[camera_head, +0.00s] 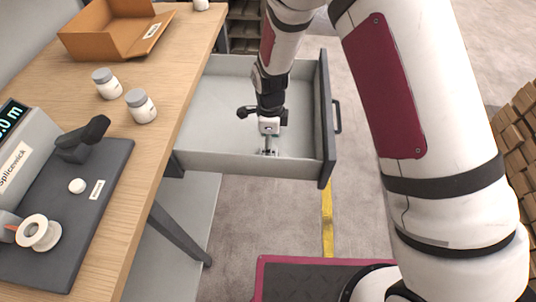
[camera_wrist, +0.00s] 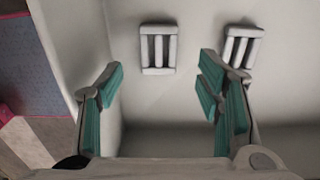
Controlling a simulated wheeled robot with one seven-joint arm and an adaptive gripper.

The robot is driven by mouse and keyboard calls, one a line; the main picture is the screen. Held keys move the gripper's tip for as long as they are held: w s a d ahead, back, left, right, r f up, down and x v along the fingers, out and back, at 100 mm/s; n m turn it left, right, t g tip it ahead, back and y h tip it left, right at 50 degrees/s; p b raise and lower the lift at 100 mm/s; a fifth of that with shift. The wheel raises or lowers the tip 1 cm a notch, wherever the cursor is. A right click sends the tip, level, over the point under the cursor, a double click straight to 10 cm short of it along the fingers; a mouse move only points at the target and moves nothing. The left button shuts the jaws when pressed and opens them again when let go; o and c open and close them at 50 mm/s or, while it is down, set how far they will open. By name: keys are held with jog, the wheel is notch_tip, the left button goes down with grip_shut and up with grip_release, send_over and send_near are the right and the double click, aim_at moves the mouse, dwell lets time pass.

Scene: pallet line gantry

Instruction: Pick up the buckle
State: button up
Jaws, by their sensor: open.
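Two pale grey buckles lie on the floor of the open drawer (camera_head: 222,110), each a small rectangular frame with bars. In the wrist view the left buckle (camera_wrist: 158,49) lies just beyond the space between my fingers, and the right buckle (camera_wrist: 239,46) lies beyond my right finger, slightly tilted. My gripper (camera_wrist: 160,80) is open and empty, with teal pads on both sides. In the head view my gripper (camera_head: 268,141) points down into the drawer near its front-left wall. Small pale shapes show at its tip there, too small to tell apart.
The drawer's walls stand close around my gripper. Stacked boxes (camera_head: 516,135) stand at far right.

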notch_tip(320, 180, down, 5)
jog(key=shift+a+r, duration=0.1)
jog(key=shift+r, duration=0.05)
jog(key=shift+s, duration=0.1)
jog(key=c, duration=1.3)
jog(key=shift+r, duration=0.15)
